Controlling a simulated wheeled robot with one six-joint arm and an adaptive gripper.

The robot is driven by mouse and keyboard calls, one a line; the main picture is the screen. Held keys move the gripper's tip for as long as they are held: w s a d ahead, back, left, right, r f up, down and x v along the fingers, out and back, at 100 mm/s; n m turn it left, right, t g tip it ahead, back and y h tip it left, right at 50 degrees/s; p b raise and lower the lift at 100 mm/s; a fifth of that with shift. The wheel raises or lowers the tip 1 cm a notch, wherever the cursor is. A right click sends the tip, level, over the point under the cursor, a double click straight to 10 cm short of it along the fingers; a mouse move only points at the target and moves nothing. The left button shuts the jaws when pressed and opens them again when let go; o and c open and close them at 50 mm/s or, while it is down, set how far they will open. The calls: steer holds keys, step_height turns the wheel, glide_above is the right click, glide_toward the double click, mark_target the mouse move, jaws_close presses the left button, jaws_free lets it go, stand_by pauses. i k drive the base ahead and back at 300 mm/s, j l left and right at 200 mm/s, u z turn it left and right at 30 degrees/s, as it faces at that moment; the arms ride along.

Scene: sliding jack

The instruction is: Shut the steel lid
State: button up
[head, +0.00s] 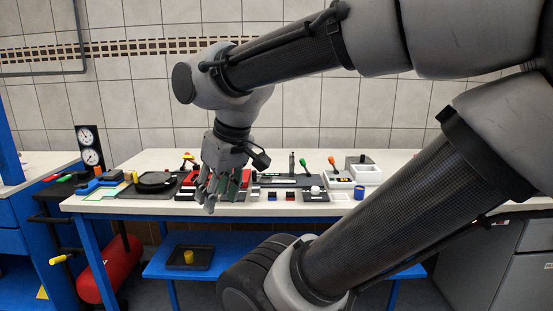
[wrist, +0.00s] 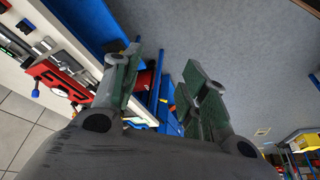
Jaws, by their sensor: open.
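A grey, steel-looking lid (head: 353,160) with a dark knob shows at the back right of the bench. It stands at the rear of a white open-topped box (head: 367,176); I cannot tell just how it is joined to it. My gripper (head: 210,202) hangs over the front edge of the bench, well to the left of the lid, fingers pointing down. In the wrist view my gripper (wrist: 163,72) is open, with nothing between its fingers. The lid cannot be made out in the wrist view.
The white bench (head: 100,204) carries a round black dish (head: 154,182), red parts, small levers with green and orange knobs (head: 332,160), and a blue-and-yellow cylinder (head: 359,192). A red tank (head: 108,270) and a black tray (head: 190,258) are below. My arm crosses the right side.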

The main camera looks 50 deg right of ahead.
mark_target(362, 159)
steer(key=z, duration=2.15)
steer(key=i+l, duration=0.15)
steer(key=i, duration=0.9)
